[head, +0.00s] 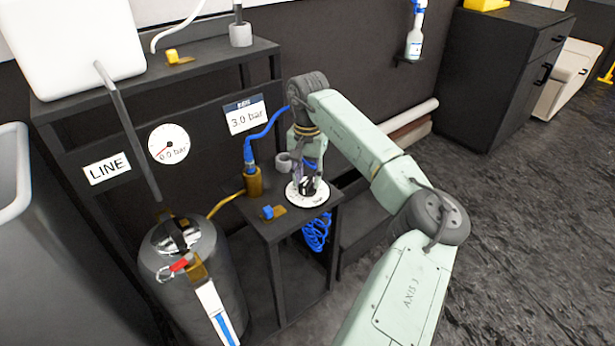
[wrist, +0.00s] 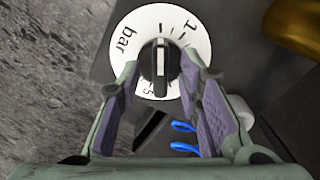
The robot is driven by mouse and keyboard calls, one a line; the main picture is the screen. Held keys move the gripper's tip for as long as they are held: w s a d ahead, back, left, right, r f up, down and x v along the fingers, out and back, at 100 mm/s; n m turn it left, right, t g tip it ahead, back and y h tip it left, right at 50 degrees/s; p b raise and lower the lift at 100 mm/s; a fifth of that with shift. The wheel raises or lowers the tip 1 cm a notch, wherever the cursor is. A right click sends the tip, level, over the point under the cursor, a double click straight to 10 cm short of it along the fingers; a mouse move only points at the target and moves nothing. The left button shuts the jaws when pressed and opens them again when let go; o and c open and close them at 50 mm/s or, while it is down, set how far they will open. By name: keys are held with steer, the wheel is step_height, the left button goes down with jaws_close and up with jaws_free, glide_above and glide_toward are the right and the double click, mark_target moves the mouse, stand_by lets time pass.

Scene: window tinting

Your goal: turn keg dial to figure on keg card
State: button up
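The keg dial (head: 307,192) is a white disc with a black knob, on a small dark stand. In the wrist view the black knob (wrist: 160,68) has a white pointer line and sits on the white scale disc (wrist: 128,28) marked "bar" and figures. My gripper (wrist: 160,75) is open, one finger on each side of the knob; I cannot tell whether they touch it. In the head view my gripper (head: 308,178) is just above the dial, pointing down. The keg card (head: 246,115) reads "3.0 bar".
A metal keg (head: 190,262) stands left of the stand. A brass fitting with a blue hose (head: 254,181) and a small blue-handled valve (head: 269,212) are close left of the dial. A LINE sign (head: 107,167) is on the rack. Open floor (head: 520,220) lies to the right.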

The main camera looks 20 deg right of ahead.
steer(key=shift+f, duration=0.35)
steer(key=shift+c, duration=0.4)
jaws_close()
